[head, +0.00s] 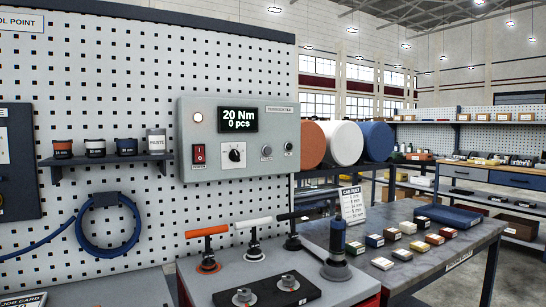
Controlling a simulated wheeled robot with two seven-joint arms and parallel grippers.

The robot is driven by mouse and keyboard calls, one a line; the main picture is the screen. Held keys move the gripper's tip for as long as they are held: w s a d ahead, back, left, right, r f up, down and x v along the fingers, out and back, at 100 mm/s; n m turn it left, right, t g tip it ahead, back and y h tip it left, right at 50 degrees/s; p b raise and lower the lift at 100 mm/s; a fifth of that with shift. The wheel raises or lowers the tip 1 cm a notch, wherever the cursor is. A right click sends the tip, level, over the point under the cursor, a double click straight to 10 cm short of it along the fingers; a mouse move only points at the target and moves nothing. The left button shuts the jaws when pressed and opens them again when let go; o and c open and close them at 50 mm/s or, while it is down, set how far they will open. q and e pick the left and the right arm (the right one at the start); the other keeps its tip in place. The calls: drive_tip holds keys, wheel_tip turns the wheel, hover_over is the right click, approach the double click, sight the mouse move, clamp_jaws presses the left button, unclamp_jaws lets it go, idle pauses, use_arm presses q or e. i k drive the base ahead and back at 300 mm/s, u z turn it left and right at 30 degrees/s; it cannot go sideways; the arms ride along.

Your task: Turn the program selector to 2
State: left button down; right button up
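The program selector (234,155) is a dark knob with a light pointer line on a white dial plate, on the front of a grey control box. The dial's numbers are too small to read, so I cannot tell which one it points at. The box (205,115) hangs on a white pegboard. Its display (238,119) reads "20 Nm" and "0 pcs". A red switch (198,153) is left of the selector, and two small round controls (266,151) are to its right. Neither of my grippers is in view.
Below the box, a trolley top (225,278) holds upright tools with orange, white and black handles, and a dark plate. A shelf (105,160) with small pots is at left, near a coiled blue hose (83,243). A grey table (420,262) with small boxes is at right.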

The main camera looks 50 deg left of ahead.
sight(234, 155)
drive_tip(key=i, duration=0.3)
drive_tip(key=u, duration=1.4)
